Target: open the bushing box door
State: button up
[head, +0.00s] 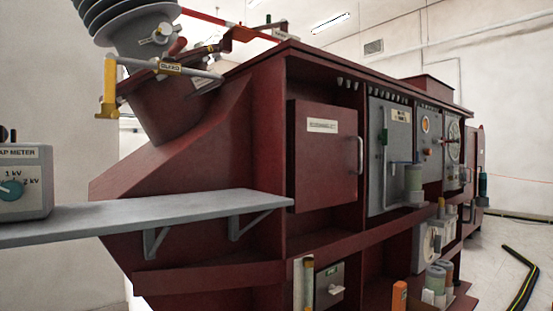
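The bushing box door is most likely the dark red panel door (325,165) on the front of the dark red cabinet, near the middle of the head view. It carries a small white label (322,126), too small to read. A pale vertical bar handle (360,155) sits at its right edge. The door looks closed, but I cannot tell whether it is fully flush. My gripper is not in view, and nothing is seen touching the handle.
A grey shelf (150,214) on brackets juts left from the cabinet below the door, holding a grey meter box (24,183). A grey panel door (390,155) is right of the red door. A ribbed bushing (125,25) rises upper left. Floor (505,240) is open at right, with a striped cable (525,275).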

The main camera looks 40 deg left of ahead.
aim_at(326, 137)
jog(key=u, duration=1.2)
